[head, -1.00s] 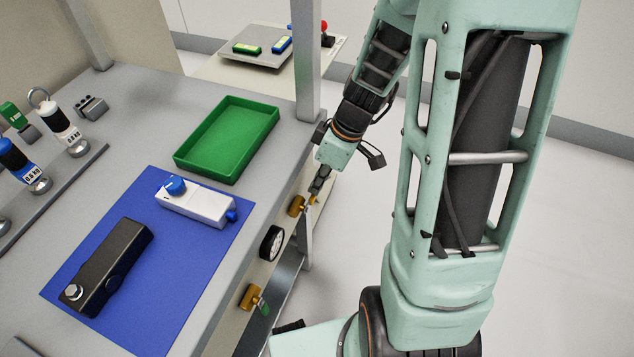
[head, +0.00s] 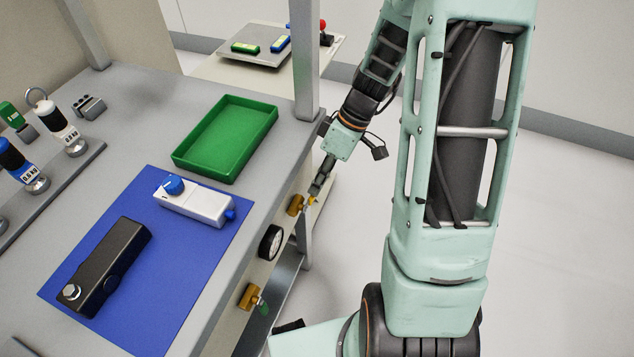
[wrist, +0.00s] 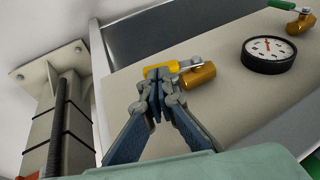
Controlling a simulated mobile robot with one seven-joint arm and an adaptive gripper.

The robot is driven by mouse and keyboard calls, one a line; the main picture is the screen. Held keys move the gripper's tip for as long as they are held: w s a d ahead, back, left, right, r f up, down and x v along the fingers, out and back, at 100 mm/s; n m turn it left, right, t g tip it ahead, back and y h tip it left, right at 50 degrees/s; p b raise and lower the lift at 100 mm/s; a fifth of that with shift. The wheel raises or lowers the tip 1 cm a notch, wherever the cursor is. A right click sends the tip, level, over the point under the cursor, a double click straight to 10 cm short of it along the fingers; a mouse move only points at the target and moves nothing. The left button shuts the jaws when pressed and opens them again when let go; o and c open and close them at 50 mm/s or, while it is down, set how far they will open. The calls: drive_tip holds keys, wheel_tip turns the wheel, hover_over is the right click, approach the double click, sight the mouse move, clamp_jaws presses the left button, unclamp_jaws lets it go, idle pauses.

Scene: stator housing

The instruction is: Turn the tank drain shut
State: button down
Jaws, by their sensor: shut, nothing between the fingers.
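In the head view, a brass valve (head: 294,204) with a yellow handle (head: 311,200) sits on the bench's front panel below the green tray. In the wrist view, the same brass valve (wrist: 199,75) and yellow handle (wrist: 160,69) lie just beyond my fingertips. My gripper (wrist: 155,82) is shut and empty, its tips at or very near the yellow handle; I cannot tell whether they touch. A second brass valve (head: 249,296) with a green handle (head: 263,307) is nearer the bottom of the head view. Which valve is the tank drain is not labelled.
A round gauge (head: 271,243) juts from the panel between the two valves; it also shows in the wrist view (wrist: 268,54). A grey post (head: 306,80) rises close to my wrist. The green tray (head: 184,160) and blue mat (head: 150,262) lie on the bench top.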

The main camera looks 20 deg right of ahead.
wheel_tip(320, 180, down, 6)
drive_tip(key=s+m+g+y+b, duration=0.1)
drive_tip(key=g+y+b, duration=0.1)
drive_tip(key=g+y, duration=0.3)
drive_tip(key=shift+a+g, duration=0.45)
drive_tip(key=shift+g, duration=0.15)
drive_tip(key=shift+s+f, duration=0.15)
drive_tip(key=shift+f, duration=0.05)
drive_tip(key=shift+r, duration=0.1)
idle(0.5)
drive_tip(key=shift+r+p, duration=0.35)
drive_tip(key=shift+r, duration=0.4)
